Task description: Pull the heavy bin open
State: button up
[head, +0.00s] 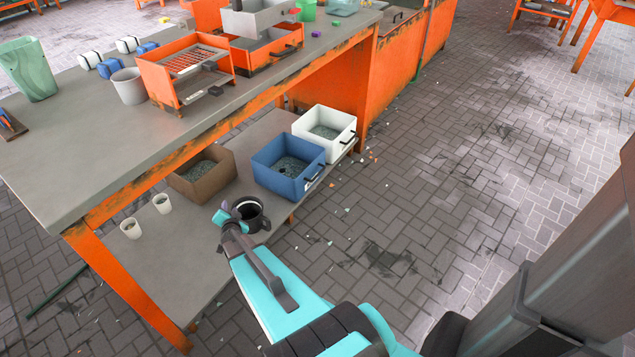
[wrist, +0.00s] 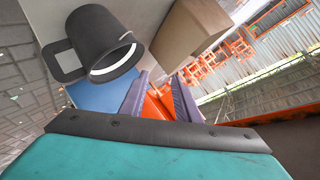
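Three bins filled with grey bits stand on the low shelf in the head view: a brown bin (head: 190,184), a blue bin (head: 290,178) and a white bin (head: 338,139). I cannot tell by sight which is heavy. My gripper (head: 226,214) is left of and below the blue bin in the picture, beside a black mug (head: 262,221). In the wrist view my gripper (wrist: 160,97) is open, with nothing held between the fingers. The mug (wrist: 100,38) shows close by there.
Two pale cups (head: 131,229) stand on the low shelf (head: 190,260) to the left. The bench top (head: 130,135) above holds an orange drawer unit (head: 185,75), a grey cup and a green container. The paved floor (head: 440,190) right of the bench is mostly clear, with small scraps.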

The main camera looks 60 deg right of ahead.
jog(key=s+d+f+m+g+h+b, duration=0.1)
jog(key=s+d+f+m+h+b, duration=0.15)
jog(key=d, duration=0.65)
jog(key=s+d+f+m+g+h+b, duration=0.15)
jog(key=s+d+b, duration=0.25)
jog(key=d, duration=0.4)
jog(key=m+g+h+b, duration=0.2)
jog(key=m+g+b, duration=0.15)
jog(key=b, duration=0.35)
send_near(319, 173)
jog(key=a, duration=0.1)
jog(key=s+a+m, duration=0.1)
jog(key=a, duration=0.1)
jog(key=shift+s+a+f+t, duration=0.1)
jog(key=shift+a+f+t, duration=0.05)
jog(key=shift+a+t, duration=0.15)
jog(key=shift+d, duration=0.1)
jog(key=shift+b+x, duration=2.2)
jog(key=shift+x, duration=4.65)
grip_shut()
jog(key=shift+d+r, duration=0.15)
jog(key=shift+r, duration=0.1)
